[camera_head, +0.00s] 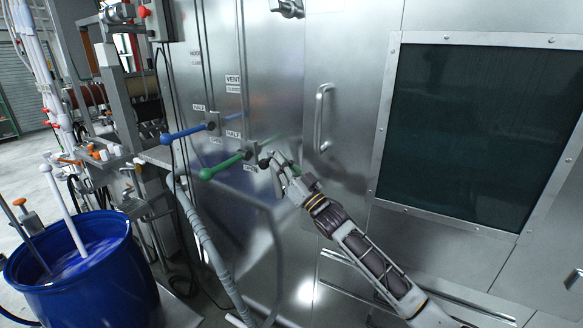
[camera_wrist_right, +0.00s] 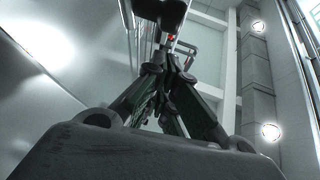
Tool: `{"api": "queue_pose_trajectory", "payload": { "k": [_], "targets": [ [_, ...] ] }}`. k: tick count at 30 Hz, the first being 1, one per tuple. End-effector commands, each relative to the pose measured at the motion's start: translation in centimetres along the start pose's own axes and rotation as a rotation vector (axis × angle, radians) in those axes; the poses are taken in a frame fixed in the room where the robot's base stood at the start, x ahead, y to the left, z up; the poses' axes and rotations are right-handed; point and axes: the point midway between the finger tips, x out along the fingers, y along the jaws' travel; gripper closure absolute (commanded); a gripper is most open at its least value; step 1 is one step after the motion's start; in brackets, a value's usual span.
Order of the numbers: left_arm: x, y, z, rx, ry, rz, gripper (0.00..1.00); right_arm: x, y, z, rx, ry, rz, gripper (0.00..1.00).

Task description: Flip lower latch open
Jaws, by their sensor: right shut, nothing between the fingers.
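My right gripper (camera_head: 277,161) reaches in from the lower right and is at the steel cabinet front, just right of the green lever. Its fingers are together and hold nothing. In the right wrist view the closed fingers (camera_wrist_right: 170,72) point up toward a dark rounded part (camera_wrist_right: 163,10), with a small red spot between. A small dark knob (camera_head: 264,163) shows at the fingertips in the head view. I cannot tell whether it is the lower latch or whether the fingers touch it. A metal latch (camera_head: 287,7) sits higher on the cabinet. My left gripper is not in view.
A blue lever (camera_head: 188,132) and a green lever (camera_head: 222,167) stick out left of the gripper. A vertical door handle (camera_head: 320,118) and a dark window (camera_head: 475,130) are to the right. A blue dye barrel (camera_head: 85,285) stands at lower left, beside a hose (camera_head: 205,245).

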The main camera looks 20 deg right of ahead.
Motion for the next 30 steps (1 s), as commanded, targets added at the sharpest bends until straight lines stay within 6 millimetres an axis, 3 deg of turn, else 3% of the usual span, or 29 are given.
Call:
{"api": "queue_pose_trajectory", "payload": {
  "k": [6, 12, 30],
  "targets": [
    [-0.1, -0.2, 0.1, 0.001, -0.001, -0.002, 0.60, 2.3, -0.4, 0.8, 0.000, 0.001, 0.000, 1.00],
    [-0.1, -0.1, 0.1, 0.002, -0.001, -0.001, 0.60, 3.4, -0.6, 1.4, 0.000, 0.000, 0.000, 1.00],
    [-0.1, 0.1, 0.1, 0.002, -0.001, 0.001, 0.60, 3.7, -0.7, 1.7, 0.000, -0.001, 0.001, 1.00]
  ]
}}
